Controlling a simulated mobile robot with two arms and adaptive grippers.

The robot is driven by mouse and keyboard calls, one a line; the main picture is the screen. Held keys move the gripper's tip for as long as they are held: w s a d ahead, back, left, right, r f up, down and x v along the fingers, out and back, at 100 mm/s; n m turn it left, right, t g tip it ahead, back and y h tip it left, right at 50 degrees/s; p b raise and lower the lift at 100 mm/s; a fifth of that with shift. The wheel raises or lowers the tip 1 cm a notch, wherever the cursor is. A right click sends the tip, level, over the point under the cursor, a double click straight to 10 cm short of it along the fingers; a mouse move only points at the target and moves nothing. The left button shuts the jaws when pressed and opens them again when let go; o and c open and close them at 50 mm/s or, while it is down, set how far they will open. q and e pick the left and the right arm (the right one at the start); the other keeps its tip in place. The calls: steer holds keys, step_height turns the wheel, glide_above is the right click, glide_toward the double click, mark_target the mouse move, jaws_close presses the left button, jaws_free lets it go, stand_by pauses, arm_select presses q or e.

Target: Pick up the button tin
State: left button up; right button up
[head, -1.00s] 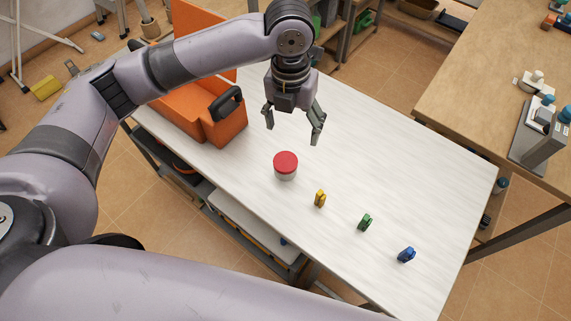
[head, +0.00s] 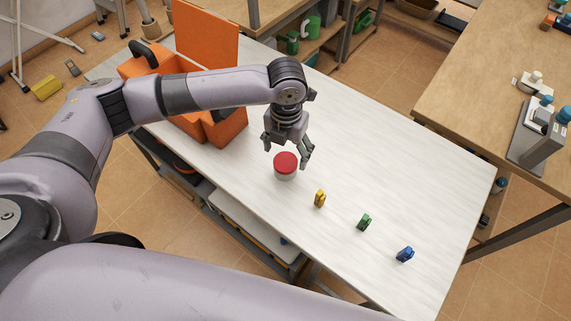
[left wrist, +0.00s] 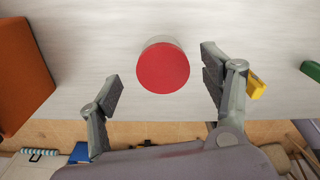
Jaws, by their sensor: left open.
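The button tin (head: 285,167) is a short round tin with a red lid and a pale body, standing upright on the white table. In the left wrist view the tin (left wrist: 163,68) shows its red lid near the top middle. My left gripper (head: 287,158) is open and empty, just above and behind the tin in the head view. In the left wrist view its two fingers (left wrist: 160,90) lie apart to the left and right of the tin, with visible gaps, and I see no contact. My right gripper is not in view.
An orange toolbox (head: 222,128) with its lid raised stands left of the tin, partly hidden by my arm. Yellow (head: 320,198), green (head: 364,222) and blue (head: 405,254) small objects stand in a row to the right. The table (head: 400,160) is clear at far right.

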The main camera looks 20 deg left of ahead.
mark_target(285, 162)
arm_select(q)
steer(key=f, duration=0.3)
steer(key=shift+s+f+p, duration=0.3)
steer(key=shift+s+f, duration=0.1)
steer(key=shift+f, duration=0.6)
steer(key=shift+c, duration=0.3)
steer(key=c, duration=1.2)
